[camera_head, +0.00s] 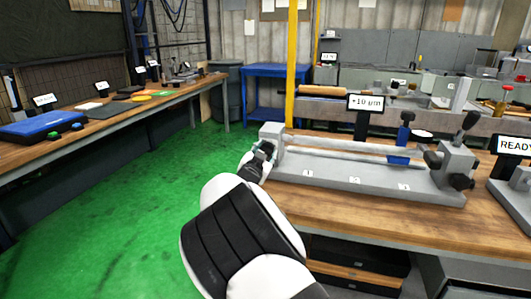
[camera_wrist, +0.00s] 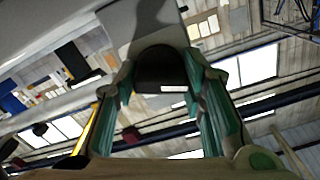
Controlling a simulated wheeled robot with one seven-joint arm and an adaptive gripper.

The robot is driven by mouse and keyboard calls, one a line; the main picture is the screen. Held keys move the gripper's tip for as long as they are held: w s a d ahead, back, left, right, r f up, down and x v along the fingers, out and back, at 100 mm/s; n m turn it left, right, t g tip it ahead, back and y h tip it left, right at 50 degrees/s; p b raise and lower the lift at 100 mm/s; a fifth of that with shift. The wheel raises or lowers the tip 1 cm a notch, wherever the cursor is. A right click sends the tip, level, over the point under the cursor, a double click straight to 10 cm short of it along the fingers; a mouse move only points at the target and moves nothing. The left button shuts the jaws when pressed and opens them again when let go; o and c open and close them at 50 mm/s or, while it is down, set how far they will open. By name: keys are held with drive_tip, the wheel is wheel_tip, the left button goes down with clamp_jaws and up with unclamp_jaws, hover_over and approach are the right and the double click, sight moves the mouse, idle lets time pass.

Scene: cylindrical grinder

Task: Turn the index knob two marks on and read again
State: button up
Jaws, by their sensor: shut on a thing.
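The grey bench fixture (camera_head: 350,178) has labels 1, 2 and 3 along its front and a shaft (camera_head: 345,145) held between two end blocks. My gripper (camera_head: 263,155) is at the left end block (camera_head: 272,138). In the wrist view its green-padded fingers are shut on the black index knob (camera_wrist: 160,68), one on each side. A white mark shows on the knob's edge. The knob is mostly hidden in the head view. The display (camera_head: 366,102) behind the shaft reads +10 µm.
A sign reading READY (camera_head: 514,145) stands at the right of the wooden bench (camera_head: 330,215). A black knob (camera_head: 461,182) sticks out from the right end block. A second bench (camera_head: 160,98) runs along the left. Open green floor (camera_head: 150,190) lies between.

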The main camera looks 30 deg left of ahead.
drive_tip(key=shift+m+b, duration=0.3)
drive_tip(key=m+b, duration=0.4)
drive_tip(key=shift+w+f, duration=0.1)
drive_tip(key=shift+f, duration=0.05)
drive_tip(key=m+b, duration=0.8)
drive_tip(key=b, duration=0.1)
drive_tip(key=shift+m, duration=0.3)
drive_tip(key=m+b, duration=0.4)
drive_tip(key=b, duration=0.1)
drive_tip(key=shift+m, duration=0.4)
drive_tip(key=o, duration=1.1)
